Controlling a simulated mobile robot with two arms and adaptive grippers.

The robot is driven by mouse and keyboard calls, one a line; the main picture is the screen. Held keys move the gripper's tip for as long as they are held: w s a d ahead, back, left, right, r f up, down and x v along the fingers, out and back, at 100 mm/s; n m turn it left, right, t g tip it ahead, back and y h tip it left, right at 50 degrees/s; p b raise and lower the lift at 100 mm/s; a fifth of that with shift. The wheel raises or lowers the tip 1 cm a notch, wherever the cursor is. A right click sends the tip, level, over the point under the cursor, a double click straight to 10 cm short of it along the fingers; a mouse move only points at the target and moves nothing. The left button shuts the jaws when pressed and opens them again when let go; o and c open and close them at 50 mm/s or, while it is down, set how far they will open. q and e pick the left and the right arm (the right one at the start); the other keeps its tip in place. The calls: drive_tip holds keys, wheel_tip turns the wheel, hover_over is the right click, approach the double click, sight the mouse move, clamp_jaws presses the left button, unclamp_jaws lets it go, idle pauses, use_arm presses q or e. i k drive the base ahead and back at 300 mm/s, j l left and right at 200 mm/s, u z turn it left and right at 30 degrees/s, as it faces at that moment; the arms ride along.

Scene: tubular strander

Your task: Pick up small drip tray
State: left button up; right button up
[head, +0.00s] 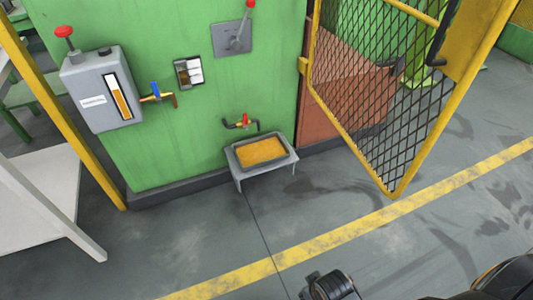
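The small drip tray (262,154) is a dark grey, shallow rectangular tray holding orange-yellow liquid. It sits on a low grey metal stand (245,179) against the foot of the green machine wall, below a small drain pipe with a red-handled valve (243,123). Its rim shows clear on all sides, with nothing touching it from above. Neither of my grippers can be made out; only dark parts of my own arms show at the bottom edge, well apart from the tray.
A yellow mesh gate (383,100) stands open to the right of the tray. A grey oil reservoir (98,90) with a sight glass and a blue-handled valve (155,91) hang on the green wall. A white table (45,190) is at left. The floor before the stand is clear, crossed by a yellow line (335,233).

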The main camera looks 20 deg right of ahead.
sight(258, 152)
drive_tip(key=i+j+z, duration=0.1)
drive_tip(key=z, duration=0.3)
drive_tip(key=i+j+z, duration=0.2)
drive_tip(key=z, duration=0.2)
drive_tip(key=i+j+z, duration=0.1)
drive_tip(key=i+j, duration=0.25)
drive_tip(key=i+j+z, duration=0.1)
drive_tip(key=i+j, duration=0.3)
drive_tip(key=j, duration=0.2)
drive_tip(key=i+j+z, duration=0.1)
drive_tip(key=i+j, duration=0.2)
drive_tip(key=j, duration=0.2)
